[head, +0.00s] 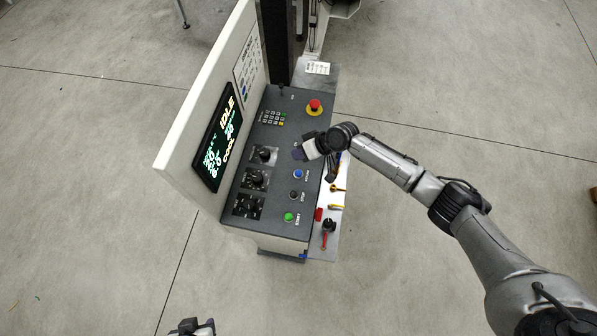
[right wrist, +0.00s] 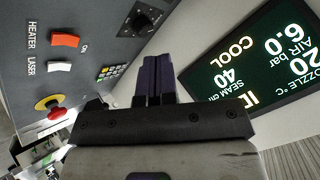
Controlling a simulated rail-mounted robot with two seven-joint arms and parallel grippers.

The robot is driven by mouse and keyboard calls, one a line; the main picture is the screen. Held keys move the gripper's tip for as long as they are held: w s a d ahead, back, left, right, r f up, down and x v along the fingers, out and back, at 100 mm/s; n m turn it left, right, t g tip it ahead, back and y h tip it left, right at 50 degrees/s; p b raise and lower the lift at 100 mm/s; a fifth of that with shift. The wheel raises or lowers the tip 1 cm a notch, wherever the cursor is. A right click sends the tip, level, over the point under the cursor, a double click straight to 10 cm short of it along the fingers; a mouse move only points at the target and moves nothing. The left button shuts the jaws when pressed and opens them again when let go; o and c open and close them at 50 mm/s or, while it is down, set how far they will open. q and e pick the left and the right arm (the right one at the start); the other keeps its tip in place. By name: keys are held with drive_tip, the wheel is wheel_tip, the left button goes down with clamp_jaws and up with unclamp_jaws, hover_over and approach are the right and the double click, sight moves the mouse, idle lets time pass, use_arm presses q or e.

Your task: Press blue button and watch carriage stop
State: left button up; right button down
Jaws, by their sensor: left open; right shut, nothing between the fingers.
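The blue button (head: 297,174) sits on the dark sloping console (head: 272,150), beside its front edge. My right gripper (head: 298,153) is shut and empty over the console, just above the blue button in the head view. Its closed dark fingers (right wrist: 157,78) show in the right wrist view, where the blue button is not seen. I cannot tell the height of the fingertips over the panel. The display (head: 221,137) reads IDLE. My left gripper (head: 192,327) is open at the bottom edge of the head view, away from the console. I cannot make out the carriage.
A black button (head: 294,194) and a green button (head: 289,217) line up below the blue one. A red emergency stop (head: 314,107), keypad (head: 272,117) and black knobs (head: 254,179) share the console. The right wrist view shows a red rocker switch (right wrist: 65,40).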

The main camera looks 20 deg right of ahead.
drive_tip(key=shift+f, duration=0.1)
drive_tip(key=b, duration=0.6)
hover_over(299, 171)
wheel_tip(299, 171, down, 7)
drive_tip(key=shift+s+f, duration=0.1)
drive_tip(key=shift+f+b, duration=0.65)
drive_tip(key=shift+f, duration=0.1)
idle(0.8)
idle(0.5)
drive_tip(key=shift+f+b, duration=0.35)
